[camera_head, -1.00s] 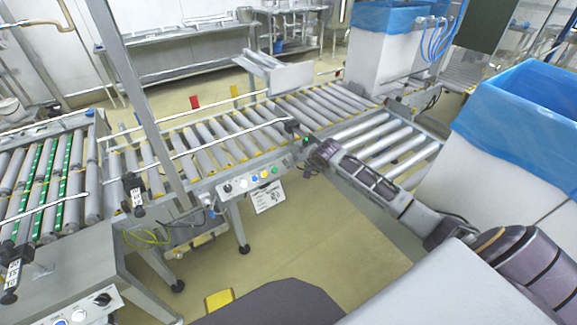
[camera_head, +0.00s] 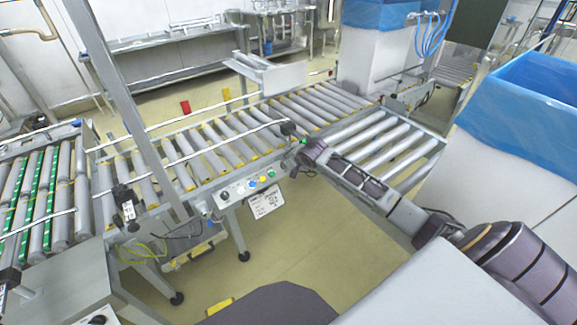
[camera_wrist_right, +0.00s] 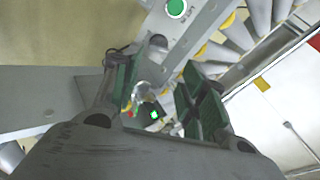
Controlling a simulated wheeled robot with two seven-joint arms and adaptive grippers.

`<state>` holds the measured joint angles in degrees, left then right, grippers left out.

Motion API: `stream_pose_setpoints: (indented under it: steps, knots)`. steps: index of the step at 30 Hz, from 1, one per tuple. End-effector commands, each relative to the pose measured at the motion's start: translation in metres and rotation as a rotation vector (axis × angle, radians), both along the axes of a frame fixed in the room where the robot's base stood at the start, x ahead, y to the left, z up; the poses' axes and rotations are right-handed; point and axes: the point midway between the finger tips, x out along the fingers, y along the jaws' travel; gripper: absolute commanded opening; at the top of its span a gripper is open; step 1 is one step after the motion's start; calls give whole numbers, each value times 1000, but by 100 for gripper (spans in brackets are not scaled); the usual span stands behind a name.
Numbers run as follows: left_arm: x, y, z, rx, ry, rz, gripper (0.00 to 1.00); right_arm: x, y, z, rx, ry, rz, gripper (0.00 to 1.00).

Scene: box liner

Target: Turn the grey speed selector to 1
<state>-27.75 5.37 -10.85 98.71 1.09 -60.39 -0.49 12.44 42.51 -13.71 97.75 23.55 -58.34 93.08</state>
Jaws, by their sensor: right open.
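The control panel (camera_head: 250,186) on the side of the middle roller conveyor carries a dark knob (camera_head: 225,195), a pale round control (camera_head: 241,190) and blue, yellow and green buttons. I cannot tell for certain which control is the grey speed selector. My right gripper (camera_head: 303,143) is at the conveyor edge, up and to the right of the panel and apart from its knobs. In the right wrist view the gripper (camera_wrist_right: 160,98) is open with nothing held between its green-padded fingers. A green button (camera_wrist_right: 176,8) shows beyond them at the top. My left gripper is out of view.
A small dark sensor (camera_head: 288,128) sits on the conveyor rail close to my right gripper. A white label plate (camera_head: 267,202) hangs below the panel. A blue-lined box (camera_head: 525,100) stands at the right. The floor (camera_head: 330,240) in front of the panel is clear.

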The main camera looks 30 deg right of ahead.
Motion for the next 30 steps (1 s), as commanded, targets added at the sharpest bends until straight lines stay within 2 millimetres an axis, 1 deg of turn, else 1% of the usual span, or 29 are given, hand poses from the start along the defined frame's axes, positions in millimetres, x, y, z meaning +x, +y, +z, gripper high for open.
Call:
stream_pose_setpoints:
  steps: [5,7,8,9,24,30]
  knots:
    - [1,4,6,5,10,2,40,11,-2,-12,0,0,-1,43]
    - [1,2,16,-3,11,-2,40,16,-2,-16,0,0,-1,43]
    - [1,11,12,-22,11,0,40,17,-3,-19,0,1,-2,43]
    - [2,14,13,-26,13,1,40,20,-3,-21,0,1,-2,43]
    - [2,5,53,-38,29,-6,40,49,-8,-51,0,1,-2,43]
    - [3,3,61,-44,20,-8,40,61,-9,-63,1,-1,-2,43]
